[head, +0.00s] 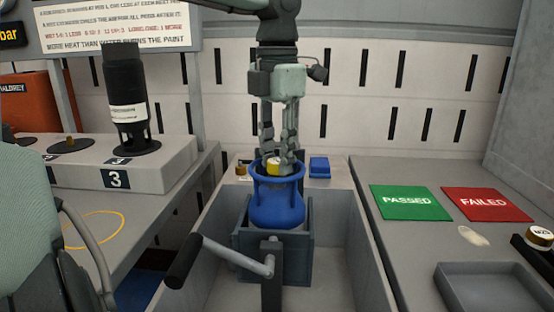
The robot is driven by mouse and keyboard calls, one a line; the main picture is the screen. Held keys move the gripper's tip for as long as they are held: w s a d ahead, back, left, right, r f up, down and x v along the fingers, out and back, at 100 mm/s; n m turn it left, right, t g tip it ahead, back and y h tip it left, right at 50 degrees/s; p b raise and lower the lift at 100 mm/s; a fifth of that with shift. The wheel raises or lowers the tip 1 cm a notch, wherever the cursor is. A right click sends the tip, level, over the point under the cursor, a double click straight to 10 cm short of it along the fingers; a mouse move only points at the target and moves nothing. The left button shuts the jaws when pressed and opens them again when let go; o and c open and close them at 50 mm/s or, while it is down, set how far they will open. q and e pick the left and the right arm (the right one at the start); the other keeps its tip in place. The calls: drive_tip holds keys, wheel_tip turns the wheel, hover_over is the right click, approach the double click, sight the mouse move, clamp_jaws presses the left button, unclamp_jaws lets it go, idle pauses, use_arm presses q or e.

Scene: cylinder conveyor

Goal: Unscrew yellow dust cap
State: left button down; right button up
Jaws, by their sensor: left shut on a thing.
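The yellow dust cap (274,164) sits at the top of a blue cylinder (278,208), inside its collar. The cylinder stands upright in a grey-blue clamp (247,244) in the middle of the head view. My left gripper (277,160) points down from above, its fingers inside the collar and shut on the cap. The fingers and the collar rim hide part of the cap, so I cannot see its threads. My right gripper is not in view.
A handle (187,259) sticks out in front of the clamp. A blue block (319,167) lies behind the cylinder. At right are a green PASSED mat (410,203), a red FAILED mat (486,204) and a grey tray (492,288). A black cylinder (128,105) stands at left.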

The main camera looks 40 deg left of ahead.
sight(277, 161)
use_arm(q)
drive_tip(key=c, duration=1.2)
unclamp_jaws()
drive_tip(key=shift+r, duration=0.1)
drive_tip(key=shift+r+p, duration=1.05)
drive_tip(key=shift+r, duration=0.15)
drive_tip(key=shift+r+m+p, duration=0.2)
drive_tip(key=shift+m+p, duration=0.35)
drive_tip(key=shift+m, duration=0.15)
drive_tip(key=shift+m+p, duration=0.45)
drive_tip(key=shift+m, duration=0.45)
drive_tip(key=shift+m+p, duration=0.3)
drive_tip(key=shift+m, duration=0.6)
drive_tip(key=shift+f+m, duration=0.2)
drive_tip(key=shift+m, duration=0.4)
